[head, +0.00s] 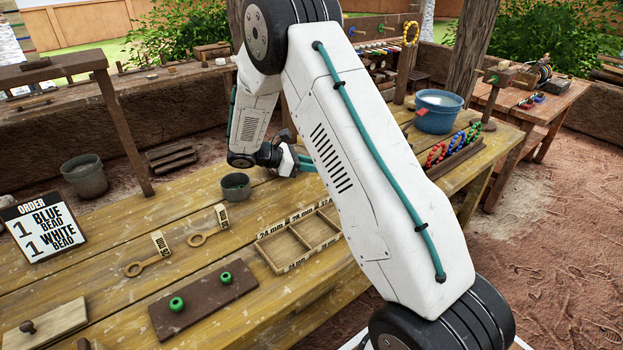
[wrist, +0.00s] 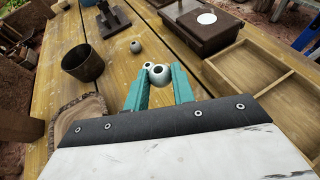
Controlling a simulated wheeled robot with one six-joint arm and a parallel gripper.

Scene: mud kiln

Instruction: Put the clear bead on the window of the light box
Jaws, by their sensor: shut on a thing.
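In the wrist view my gripper (wrist: 160,80) has its teal fingers shut on a pale, round bead (wrist: 159,74) with a dark hole. I cannot tell whether this bead is clear or white. A smaller-looking pale bead (wrist: 148,65) shows just beyond it, and another pale bead (wrist: 135,46) lies farther off on the table. The light box (wrist: 200,30) is a brown box with a round white window (wrist: 206,18), beyond and to the right of my gripper. The window is bare. In the head view my arm hides the fingertips, beads and light box.
A sorting tray (head: 290,250) with empty compartments lies right of my gripper in the wrist view (wrist: 262,75). A dark cup (wrist: 82,62) and a wood slice (wrist: 75,120) are left. The order sign (head: 42,228) stands far left.

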